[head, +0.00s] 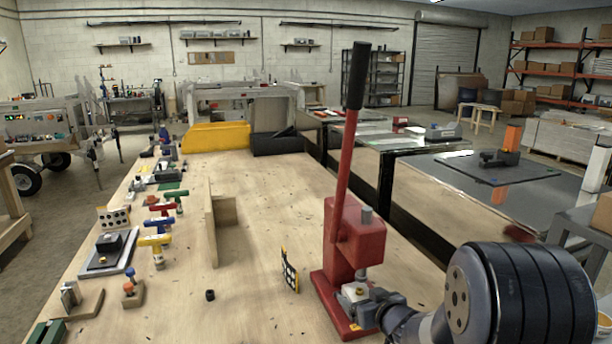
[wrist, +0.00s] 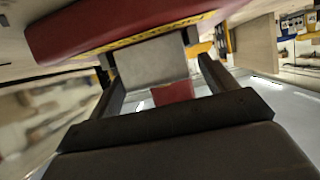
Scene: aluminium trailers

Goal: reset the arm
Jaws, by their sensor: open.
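My arm comes in from the lower right in the head view, with its black ribbed joint (head: 520,295) in front. Its end is low beside a red hand press (head: 357,240), which has a long red lever with a black grip. In the wrist view my gripper (wrist: 155,72) is open, its two dark fingers apart. A plain grey block (wrist: 150,62) shows between or beyond the fingers; I cannot tell whether they touch it. A red body with a yellow strip (wrist: 110,30) lies close across the top of that view.
The press stands on a wooden bench (head: 260,200). Coloured T-handles, a wooden angle piece (head: 212,230) and a small dotted plate (head: 289,270) stand on it. A yellow bin (head: 217,137) and a black bin (head: 278,143) are at the back. The bench's middle is mostly clear.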

